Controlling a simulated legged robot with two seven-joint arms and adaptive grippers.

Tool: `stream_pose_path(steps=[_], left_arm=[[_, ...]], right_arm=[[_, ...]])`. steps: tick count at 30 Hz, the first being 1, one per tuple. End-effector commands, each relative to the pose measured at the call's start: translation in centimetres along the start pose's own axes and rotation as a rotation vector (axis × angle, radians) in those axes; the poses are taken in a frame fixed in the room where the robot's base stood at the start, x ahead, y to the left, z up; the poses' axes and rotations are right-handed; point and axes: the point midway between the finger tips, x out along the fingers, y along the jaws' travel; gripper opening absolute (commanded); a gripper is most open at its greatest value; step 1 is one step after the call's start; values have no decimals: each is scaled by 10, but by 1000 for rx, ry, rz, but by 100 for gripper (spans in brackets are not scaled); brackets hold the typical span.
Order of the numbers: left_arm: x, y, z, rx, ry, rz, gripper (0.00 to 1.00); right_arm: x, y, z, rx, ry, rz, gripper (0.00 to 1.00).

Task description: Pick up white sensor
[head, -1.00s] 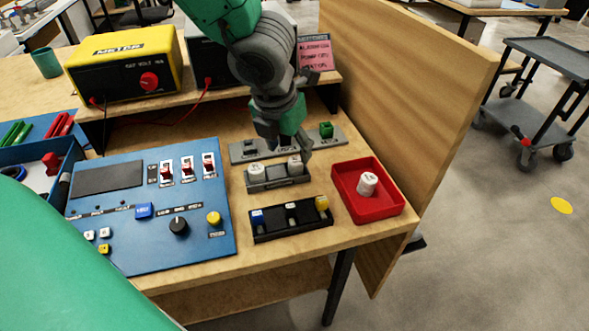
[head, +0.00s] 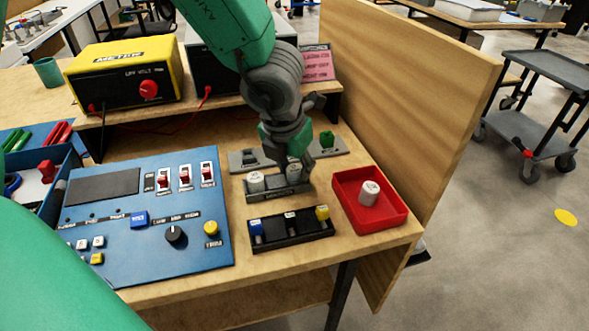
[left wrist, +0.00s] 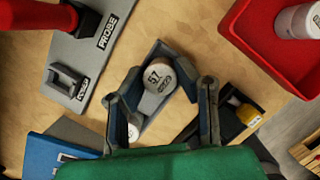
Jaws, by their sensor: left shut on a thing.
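A white cylindrical sensor (head: 295,174) stands in the right end of a grey holder (head: 278,188); its marked top (left wrist: 160,80) shows in the left wrist view. My left gripper (head: 296,164) reaches down over it, its fingers on either side and shut on it. In the left wrist view, my left gripper (left wrist: 160,75) has its fingertips against the sensor's sides. A second white cylinder (head: 256,182) stands in the left end of the holder. A third white cylinder (head: 369,190) sits in the red tray (head: 398,214). My right gripper is not in view.
A black holder (head: 290,238) with blue, white and yellow pieces lies in front. A grey plate (head: 243,160) with a green piece (head: 326,139) lies behind. A blue control panel (head: 120,240) stands left; a wooden side wall (head: 400,110) rises right.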

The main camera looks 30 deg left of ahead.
Motion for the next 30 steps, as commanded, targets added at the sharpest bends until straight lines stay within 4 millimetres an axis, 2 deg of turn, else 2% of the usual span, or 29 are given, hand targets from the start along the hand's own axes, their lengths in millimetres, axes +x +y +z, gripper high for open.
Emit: stream_pose_path(steps=[5, 12, 18, 24, 30], left_arm=[[-29, 0, 8, -3, -3, -4, 4], [-94, 0, 26, -3, -5, -7, 4], [-139, 0, 39, -2, -5, -6, 4], [-166, -1, 46, 0, -3, -3, 4], [-173, 0, 47, 1, -2, -3, 4]], right_arm=[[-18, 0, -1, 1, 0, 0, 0], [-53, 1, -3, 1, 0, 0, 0], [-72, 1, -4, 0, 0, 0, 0], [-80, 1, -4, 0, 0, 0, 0], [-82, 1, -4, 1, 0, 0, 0]])
